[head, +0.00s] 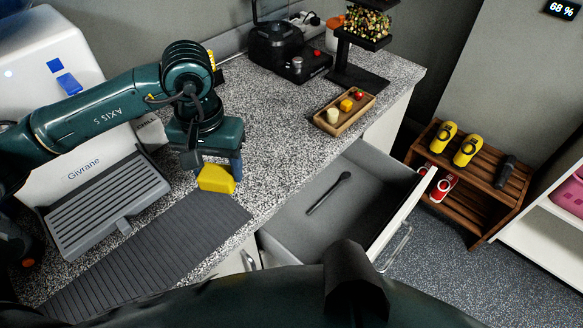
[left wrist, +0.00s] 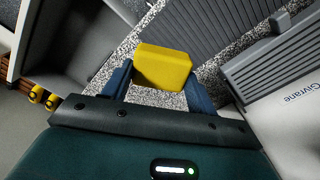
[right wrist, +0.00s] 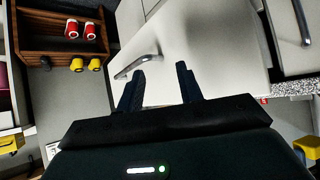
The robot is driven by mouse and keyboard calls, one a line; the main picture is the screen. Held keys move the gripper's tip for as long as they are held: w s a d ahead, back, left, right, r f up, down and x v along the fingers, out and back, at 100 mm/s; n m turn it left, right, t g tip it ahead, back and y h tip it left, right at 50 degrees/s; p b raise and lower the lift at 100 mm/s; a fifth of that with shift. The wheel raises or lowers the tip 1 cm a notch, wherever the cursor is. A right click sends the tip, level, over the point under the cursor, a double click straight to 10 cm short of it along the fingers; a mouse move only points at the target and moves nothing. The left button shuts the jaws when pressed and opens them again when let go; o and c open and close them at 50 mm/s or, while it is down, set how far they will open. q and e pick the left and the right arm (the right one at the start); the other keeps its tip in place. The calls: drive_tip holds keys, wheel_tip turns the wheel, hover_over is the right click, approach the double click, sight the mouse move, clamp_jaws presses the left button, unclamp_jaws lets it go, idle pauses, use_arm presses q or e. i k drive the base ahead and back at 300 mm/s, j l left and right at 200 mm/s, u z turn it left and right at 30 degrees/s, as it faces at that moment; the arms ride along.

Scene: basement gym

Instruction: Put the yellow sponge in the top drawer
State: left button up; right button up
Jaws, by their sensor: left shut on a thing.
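The yellow sponge (head: 217,180) is between the fingers of my left gripper (head: 214,168), which is shut on it. It is held over the counter near the dark ribbed mat, left of the drawer. The left wrist view shows the sponge (left wrist: 163,66) between both fingers of the left gripper (left wrist: 160,75). The top drawer (head: 300,222) is pulled out, with a dark spoon-like utensil (head: 328,193) lying in it. My right gripper (right wrist: 160,82) is open and empty in the right wrist view, close to the white drawer front and its handle (right wrist: 136,66).
The speckled counter (head: 268,125) holds a white Givrane appliance (head: 75,165), a ribbed mat (head: 160,250), a wooden tray (head: 345,120) with small items and a black machine (head: 285,50). A wooden shoe rack (head: 480,185) stands right of the drawer.

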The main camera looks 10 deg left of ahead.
sight(332, 246)
drive_tip(key=l, duration=0.5)
drive_tip(key=k+l+u, duration=0.15)
drive_tip(key=l, duration=0.9)
drive_tip(key=i+l+u, duration=0.1)
drive_tip(key=i, duration=0.3)
